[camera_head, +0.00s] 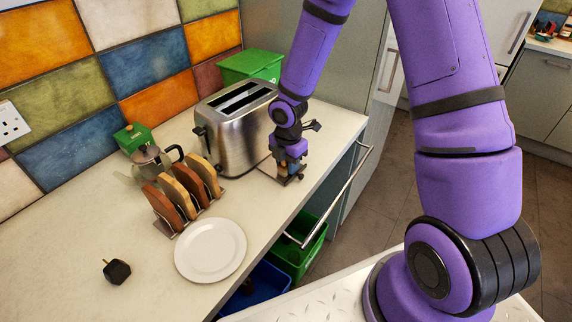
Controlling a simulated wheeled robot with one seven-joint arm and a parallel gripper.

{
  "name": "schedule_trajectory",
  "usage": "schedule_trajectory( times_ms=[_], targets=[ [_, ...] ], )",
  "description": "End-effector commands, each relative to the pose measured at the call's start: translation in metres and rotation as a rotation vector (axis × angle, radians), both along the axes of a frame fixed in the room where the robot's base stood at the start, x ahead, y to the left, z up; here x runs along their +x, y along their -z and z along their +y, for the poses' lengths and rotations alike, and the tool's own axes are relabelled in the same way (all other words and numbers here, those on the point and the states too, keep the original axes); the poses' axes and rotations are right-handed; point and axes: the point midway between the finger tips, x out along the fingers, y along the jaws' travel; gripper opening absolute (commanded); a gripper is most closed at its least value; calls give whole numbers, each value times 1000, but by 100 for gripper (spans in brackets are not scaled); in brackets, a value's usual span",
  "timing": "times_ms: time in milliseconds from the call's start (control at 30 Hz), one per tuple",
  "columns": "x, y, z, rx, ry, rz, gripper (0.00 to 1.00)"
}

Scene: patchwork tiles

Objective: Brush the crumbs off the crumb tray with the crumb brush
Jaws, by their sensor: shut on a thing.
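My gripper (289,168) is low over the counter at the right front corner of the steel toaster (236,128). It is shut on a small brown thing, apparently the crumb brush (294,168); the fingers hide most of it. A thin, dark-edged flat plate, apparently the crumb tray (270,170), lies under and beside the gripper at the toaster's end. The gripper covers part of it. Crumbs are too small to make out, and I cannot tell whether the brush touches the tray.
A rack of brown slices (182,195), a white plate (210,250), a metal pot (146,155) and a small black object (117,271) stand on the counter. A metal rail (338,195) runs along its front edge. A green crate (298,258) and a blue crate (262,288) sit below.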

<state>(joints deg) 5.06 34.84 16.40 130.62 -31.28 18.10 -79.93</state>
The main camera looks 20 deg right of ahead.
Motion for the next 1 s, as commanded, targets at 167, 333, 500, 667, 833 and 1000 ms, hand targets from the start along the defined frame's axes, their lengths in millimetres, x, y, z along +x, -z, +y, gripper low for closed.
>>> schedule_trajectory(
  times_ms=[167, 333, 500, 667, 833, 1000],
  targets=[
    [3, 0, -6, 0, 3, 1, 12],
    [7, -1, -13, 0, 2, 0, 12],
    [9, -2, -17, 0, 0, 0, 12],
    [8, -1, -15, 0, -1, 0, 12],
    [4, -1, -8, 0, -1, 1, 12],
    [0, 0, -1, 0, -1, 1, 12]
  ],
)
